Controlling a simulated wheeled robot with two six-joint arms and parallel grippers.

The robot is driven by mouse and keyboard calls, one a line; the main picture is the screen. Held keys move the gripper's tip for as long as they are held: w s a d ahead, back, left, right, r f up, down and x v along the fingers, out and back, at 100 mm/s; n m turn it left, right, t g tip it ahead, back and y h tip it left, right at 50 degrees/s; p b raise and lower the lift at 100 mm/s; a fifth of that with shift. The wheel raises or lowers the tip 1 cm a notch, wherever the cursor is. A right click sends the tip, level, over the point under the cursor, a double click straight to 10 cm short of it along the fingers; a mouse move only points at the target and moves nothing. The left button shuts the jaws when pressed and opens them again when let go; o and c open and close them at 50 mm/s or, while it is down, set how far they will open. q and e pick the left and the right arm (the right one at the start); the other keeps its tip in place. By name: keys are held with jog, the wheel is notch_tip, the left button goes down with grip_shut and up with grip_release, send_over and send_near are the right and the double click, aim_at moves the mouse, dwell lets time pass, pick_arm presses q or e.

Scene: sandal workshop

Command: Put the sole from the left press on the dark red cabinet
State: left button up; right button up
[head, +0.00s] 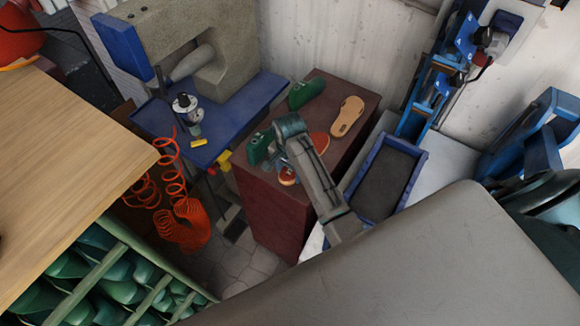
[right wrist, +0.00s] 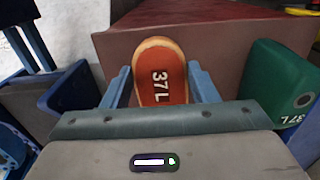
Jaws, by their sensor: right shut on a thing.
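The red-orange sole (right wrist: 161,80), tan-rimmed and marked 37L, is between the blue fingers of my right gripper (right wrist: 163,92) in the right wrist view. The gripper is shut on it. In the head view my right gripper (head: 284,158) is over the dark red cabinet (head: 272,211); red-orange parts of the sole (head: 288,177) show beside my arm, which hides the rest. I cannot tell whether the sole touches the cabinet top. My left gripper is not in view, and I cannot make out a left press.
On the cabinet lie a tan sole (head: 347,116) and a green last (head: 306,93); another green last (head: 259,148) is beside my gripper. A blue-framed tray (head: 383,181) stands right of the cabinet. A blue bench (head: 238,121) with a machine is left. An orange coiled hose (head: 180,220) hangs there.

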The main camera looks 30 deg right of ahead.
jog(key=shift+f, duration=0.7)
jog(key=shift+s+d+f, duration=0.1)
jog(key=shift+f, duration=1.25)
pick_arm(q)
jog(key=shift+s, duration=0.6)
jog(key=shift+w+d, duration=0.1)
pick_arm(e)
jog(key=shift+f, duration=0.45)
jog(key=o, duration=1)
